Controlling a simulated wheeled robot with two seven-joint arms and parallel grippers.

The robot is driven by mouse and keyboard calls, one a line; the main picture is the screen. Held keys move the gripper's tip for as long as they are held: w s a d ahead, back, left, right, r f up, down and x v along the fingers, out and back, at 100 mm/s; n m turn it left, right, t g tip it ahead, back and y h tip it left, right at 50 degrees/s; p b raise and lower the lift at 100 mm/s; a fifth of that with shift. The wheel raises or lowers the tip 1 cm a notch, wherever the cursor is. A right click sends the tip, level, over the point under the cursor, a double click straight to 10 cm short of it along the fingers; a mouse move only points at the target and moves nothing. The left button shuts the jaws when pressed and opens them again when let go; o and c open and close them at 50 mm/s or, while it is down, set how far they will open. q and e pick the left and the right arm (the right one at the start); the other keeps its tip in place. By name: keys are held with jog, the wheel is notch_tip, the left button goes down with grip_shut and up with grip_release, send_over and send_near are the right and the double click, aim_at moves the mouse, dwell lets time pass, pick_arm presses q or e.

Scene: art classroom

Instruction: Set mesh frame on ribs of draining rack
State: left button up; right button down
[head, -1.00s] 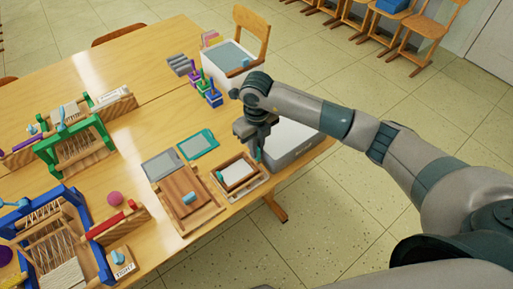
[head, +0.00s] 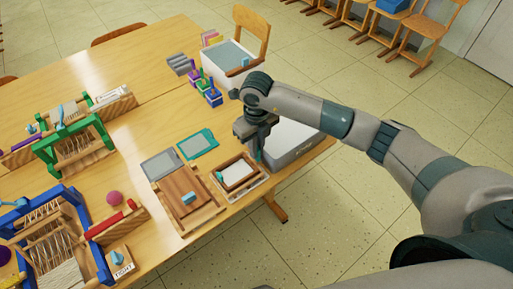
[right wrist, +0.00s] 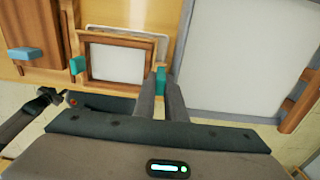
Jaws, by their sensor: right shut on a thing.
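The mesh frame (head: 238,174), a wooden frame around a pale panel with teal tabs, lies near the table's front edge. It also shows in the right wrist view (right wrist: 117,62). My right gripper (head: 256,153) is shut on the teal tab at its right side; the fingers (right wrist: 165,90) meet there in the right wrist view. A light tray-like rim shows behind and below the frame. I cannot tell whether the frame touches what is under it. No ribs of a draining rack can be made out clearly. My left gripper is not in view.
A wooden board with a teal knob (head: 178,207) lies left of the frame. A white tub (head: 287,150) stands close on the right. A grey sheet (head: 160,165) and teal-edged screen (head: 197,144) lie behind. Looms (head: 70,150) fill the left side.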

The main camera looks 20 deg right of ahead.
jog(key=shift+f, duration=0.25)
dwell(0.5)
jog(key=c, duration=1.7)
grip_release()
jog(key=shift+c, duration=0.2)
jog(key=shift+w+r, duration=0.1)
